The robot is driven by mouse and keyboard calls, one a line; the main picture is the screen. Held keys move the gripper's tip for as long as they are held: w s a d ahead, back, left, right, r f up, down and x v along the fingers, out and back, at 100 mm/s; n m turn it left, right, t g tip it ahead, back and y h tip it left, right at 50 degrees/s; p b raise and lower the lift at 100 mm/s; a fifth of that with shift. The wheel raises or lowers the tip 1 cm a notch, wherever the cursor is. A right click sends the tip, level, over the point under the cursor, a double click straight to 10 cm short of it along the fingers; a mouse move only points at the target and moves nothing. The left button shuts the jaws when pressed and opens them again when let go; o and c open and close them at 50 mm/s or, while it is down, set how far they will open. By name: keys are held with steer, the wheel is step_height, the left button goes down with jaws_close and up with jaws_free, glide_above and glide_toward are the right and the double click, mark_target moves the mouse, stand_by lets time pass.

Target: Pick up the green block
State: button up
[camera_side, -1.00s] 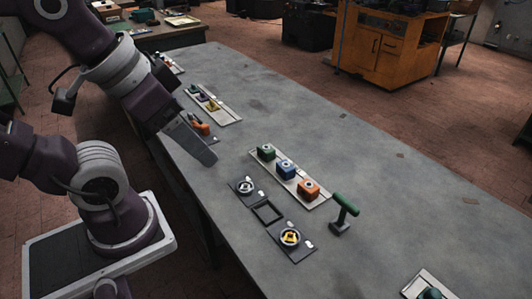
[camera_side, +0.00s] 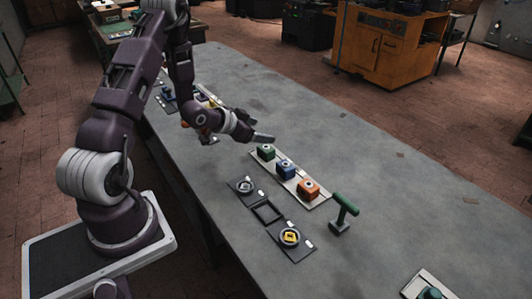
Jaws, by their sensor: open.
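The green block (camera_side: 266,152) stands at the far left end of a pale tray (camera_side: 318,204) on the grey table, with a light round mark on its top. My gripper (camera_side: 266,138) is just behind and above the green block in the picture, seen side-on, pointing right. It is open with nothing seen in it. I cannot tell how high it is over the table.
A blue block (camera_side: 286,169) and an orange block (camera_side: 308,189) share the tray. In front lie dark plates (camera_side: 301,254) and a square frame (camera_side: 267,212). A green-handled tool (camera_side: 344,210) stands to the right.

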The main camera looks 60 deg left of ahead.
mark_target(266, 148)
steer(key=s+f, duration=0.1)
steer(key=f, duration=0.1)
steer(key=s+f+n+t, duration=0.1)
steer(key=f, duration=0.1)
steer(key=s+f+t, duration=0.1)
steer(key=f, duration=0.1)
steer(key=shift+s+a+f+h, duration=0.1)
steer(key=shift+a+f+h, duration=0.1)
steer(key=shift+h, duration=0.1)
steer(key=shift+w+f+n+t, duration=0.15)
steer(key=shift+w+n+t, duration=0.05)
steer(key=shift+n+t, duration=0.1)
steer(key=x, duration=0.6)
steer(key=shift+w+d, duration=0.1)
steer(key=shift+w, duration=0.2)
jaws_close()
